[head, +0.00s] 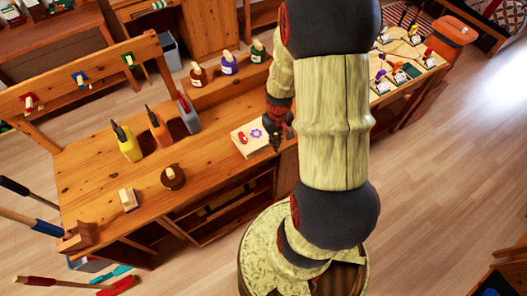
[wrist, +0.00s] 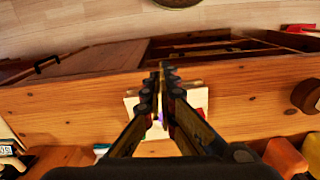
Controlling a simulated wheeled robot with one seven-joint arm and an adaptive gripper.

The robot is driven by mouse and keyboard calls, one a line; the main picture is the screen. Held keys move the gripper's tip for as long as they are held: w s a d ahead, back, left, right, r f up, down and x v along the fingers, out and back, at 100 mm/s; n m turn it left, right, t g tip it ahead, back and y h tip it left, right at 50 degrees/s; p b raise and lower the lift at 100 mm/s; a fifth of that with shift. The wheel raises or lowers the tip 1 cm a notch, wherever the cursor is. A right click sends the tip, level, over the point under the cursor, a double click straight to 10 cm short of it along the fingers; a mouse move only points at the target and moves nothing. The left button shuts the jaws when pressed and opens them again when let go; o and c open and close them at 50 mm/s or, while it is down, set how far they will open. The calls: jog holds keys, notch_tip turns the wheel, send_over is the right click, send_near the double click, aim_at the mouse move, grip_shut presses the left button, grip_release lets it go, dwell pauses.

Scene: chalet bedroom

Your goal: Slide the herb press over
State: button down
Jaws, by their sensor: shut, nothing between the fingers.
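The herb press seems to be the pale square board (head: 240,147) with red and purple flower-like marks on the wooden workbench (head: 95,175), near its front edge. In the wrist view the pale board (wrist: 198,97) shows on both sides of my fingers, which hide its middle. My gripper (head: 276,146) is shut and empty, pointing down at the board's right front side in the head view. In the wrist view its fingertips (wrist: 166,68) meet near the board's front-edge side. I cannot tell whether they touch the board.
A round brown piece (head: 173,182) and a cream block (head: 128,199) sit farther left. Small bottles (head: 229,66) line the raised back shelf. Bare wood lies between the board and the round piece.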

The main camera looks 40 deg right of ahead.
jog(key=f, duration=0.3)
jog(key=w+f+b, duration=0.1)
jog(key=f, duration=0.2)
jog(key=w+d+f+b, duration=0.1)
jog(key=f, duration=0.3)
jog(key=shift+w, duration=0.25)
jog(key=shift+w+d, duration=0.2)
jog(key=shift+w, duration=0.45)
jog(key=w+d, duration=0.1)
jog(key=w, duration=0.4)
jog(key=w+d, duration=0.2)
jog(key=w, duration=0.4)
jog(key=w+d+b, duration=0.1)
jog(key=w+d, duration=0.1)
jog(key=w, duration=0.4)
jog(key=shift+s, duration=0.1)
